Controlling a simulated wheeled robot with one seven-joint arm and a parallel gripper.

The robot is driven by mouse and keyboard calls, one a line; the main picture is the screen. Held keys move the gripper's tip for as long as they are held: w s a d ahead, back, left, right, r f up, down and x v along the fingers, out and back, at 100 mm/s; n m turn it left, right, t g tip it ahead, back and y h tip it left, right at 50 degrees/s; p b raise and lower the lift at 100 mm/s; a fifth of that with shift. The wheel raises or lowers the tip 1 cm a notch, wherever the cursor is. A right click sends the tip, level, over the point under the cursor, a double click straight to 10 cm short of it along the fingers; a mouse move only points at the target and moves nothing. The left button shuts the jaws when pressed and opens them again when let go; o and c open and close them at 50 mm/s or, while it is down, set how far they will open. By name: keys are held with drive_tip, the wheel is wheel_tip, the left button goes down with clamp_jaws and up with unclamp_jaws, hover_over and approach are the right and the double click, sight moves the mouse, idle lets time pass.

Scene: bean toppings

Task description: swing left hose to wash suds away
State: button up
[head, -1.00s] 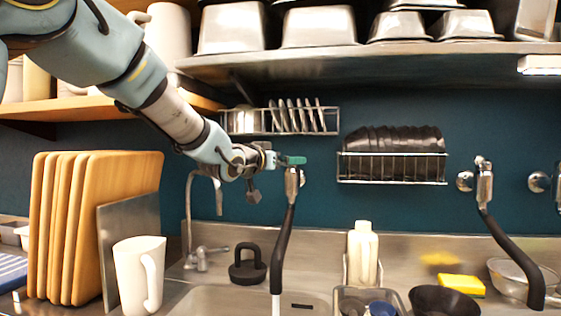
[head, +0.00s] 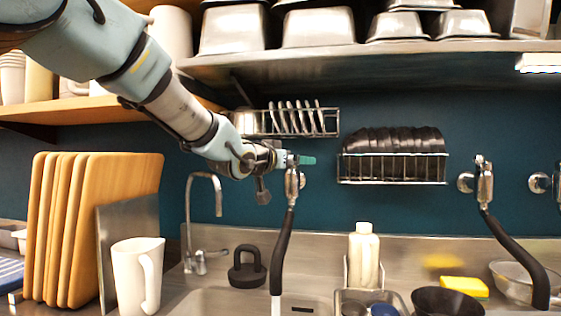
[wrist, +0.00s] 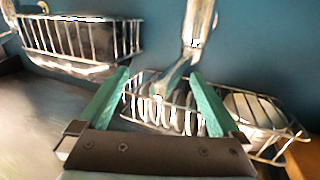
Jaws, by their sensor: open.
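The left hose (head: 283,245) hangs from a metal wall fitting over the sink (head: 215,300). It has a black grip, and a pale stream runs from its lower end into the basin. My gripper (head: 303,160), with green fingers, is at the hose's metal top. In the wrist view my gripper (wrist: 160,73) is open, and the metal hose fitting (wrist: 195,30) rises just beyond the fingertips, partly between them. I cannot tell whether a finger touches it. Suds are not clearly visible; the basin floor is mostly out of view.
A second hose (head: 512,245) hangs at the right. A wire rack of plates (head: 300,122) and a rack of black bowls (head: 392,168) are on the wall. A curved faucet (head: 188,215), white pitcher (head: 135,275), soap bottle (head: 363,255) and yellow sponge (head: 464,287) stand around the sink.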

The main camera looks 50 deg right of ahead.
drive_tip(key=v, duration=0.8)
idle(0.5)
